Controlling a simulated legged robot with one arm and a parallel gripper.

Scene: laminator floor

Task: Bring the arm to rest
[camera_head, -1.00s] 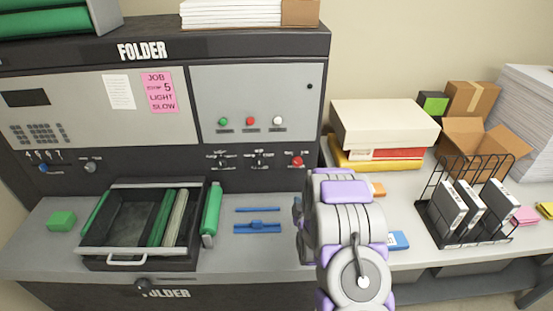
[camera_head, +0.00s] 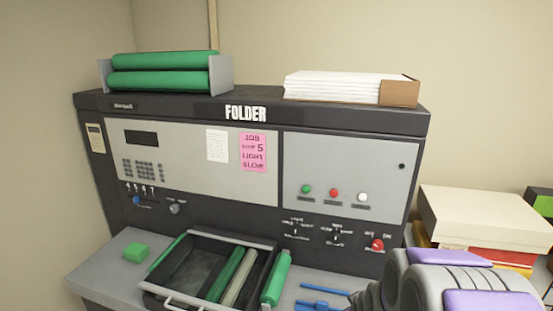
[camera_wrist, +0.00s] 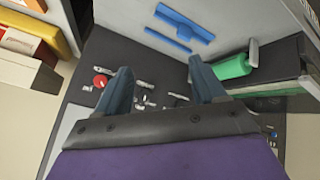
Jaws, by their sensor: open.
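My gripper (camera_wrist: 163,82) shows in the wrist view with its two blue-grey fingers spread apart and nothing between them. Beyond the fingers are the folder's dark control panel and its grey bench. In the head view my purple and grey arm fills the lower right corner, and the gripper end is out of sight there. The folder machine (camera_head: 258,110) stands in front of me with its label, buttons and knobs. A dark tray (camera_head: 178,303) with green and pale rollers (camera_head: 238,277) sits on its bench.
A green block (camera_head: 136,252) lies left of the tray. A green roller (camera_head: 276,279) and blue bars (camera_head: 325,290) lie right of it. Green rolls (camera_head: 160,70) and a paper stack (camera_head: 340,88) rest on top. Boxes (camera_head: 483,218) stand at the right.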

